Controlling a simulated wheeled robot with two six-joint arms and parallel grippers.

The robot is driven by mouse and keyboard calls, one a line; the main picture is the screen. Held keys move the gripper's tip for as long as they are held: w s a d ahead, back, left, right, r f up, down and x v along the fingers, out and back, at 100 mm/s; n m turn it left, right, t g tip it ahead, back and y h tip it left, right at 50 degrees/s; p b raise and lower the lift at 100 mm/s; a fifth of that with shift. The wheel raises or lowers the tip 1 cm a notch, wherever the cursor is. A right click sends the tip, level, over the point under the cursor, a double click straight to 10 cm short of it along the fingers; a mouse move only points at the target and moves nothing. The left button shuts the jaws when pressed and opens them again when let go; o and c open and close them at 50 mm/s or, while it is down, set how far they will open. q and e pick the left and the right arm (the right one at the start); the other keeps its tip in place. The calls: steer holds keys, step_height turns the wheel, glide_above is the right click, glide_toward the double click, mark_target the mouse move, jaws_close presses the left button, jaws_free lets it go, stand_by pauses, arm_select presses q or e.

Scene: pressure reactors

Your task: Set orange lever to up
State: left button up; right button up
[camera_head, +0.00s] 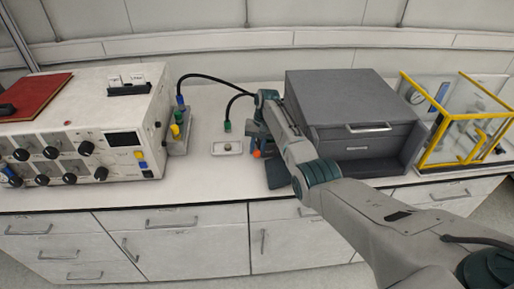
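A small orange part (257,154), likely the orange lever, shows low beside my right forearm on the bench. It is too small and too covered to tell whether it points up or down. My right gripper (256,134) is at the left side of the grey cabinet, just above the orange part. The wrist and forearm hide much of the device there. I cannot tell whether the fingers are open or shut, or whether they touch the orange part. My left gripper is not in view.
A grey drawer cabinet (347,103) stands right of my forearm, with a yellow-framed clear case (433,155) beyond. A small white plate with a button (227,147) lies left. A control box (95,110) and black cables (206,77) are farther left.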

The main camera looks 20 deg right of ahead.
steer(key=b+v, duration=0.2)
steer(key=v, duration=0.8)
steer(key=shift+r+b, duration=0.4)
steer(key=shift+d+f, duration=0.1)
